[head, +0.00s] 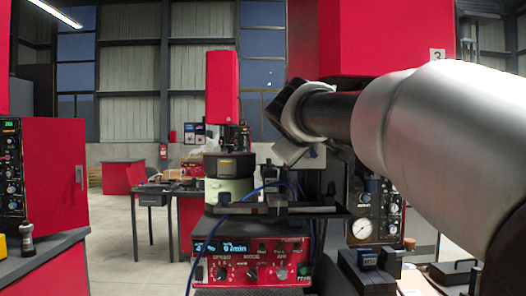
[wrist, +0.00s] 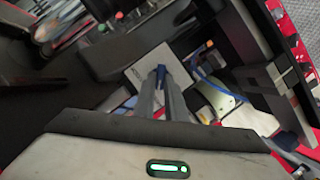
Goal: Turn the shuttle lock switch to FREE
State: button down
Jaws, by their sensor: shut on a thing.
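My gripper (wrist: 162,84) shows in the wrist view with its two grey fingers close together. They are shut on a small blue piece, which looks like the handle of the shuttle lock switch (wrist: 161,72). A pale plate (wrist: 172,54) with small dark lettering lies behind the fingertips; the lettering is too blurred to read, so I cannot tell which position the switch is in. In the head view, my arm reaches in from the right, and its end is beside the feeder. The fingertips and the switch cannot be made out clearly there.
A red control box (head: 252,262) with a lit display and several knobs stands below the dark feeder bowl (head: 230,165). A panel with gauges (head: 376,212) is to its right. A blue cable (head: 250,191) loops near the bowl. A red cabinet (head: 55,172) stands at left; open floor lies between.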

jog(key=shift+d+f, duration=0.15)
jog(key=shift+f, duration=0.15)
jog(key=c, duration=1.8)
grip_release()
jog(key=shift+w, duration=0.2)
jog(key=shift+s+r, duration=0.1)
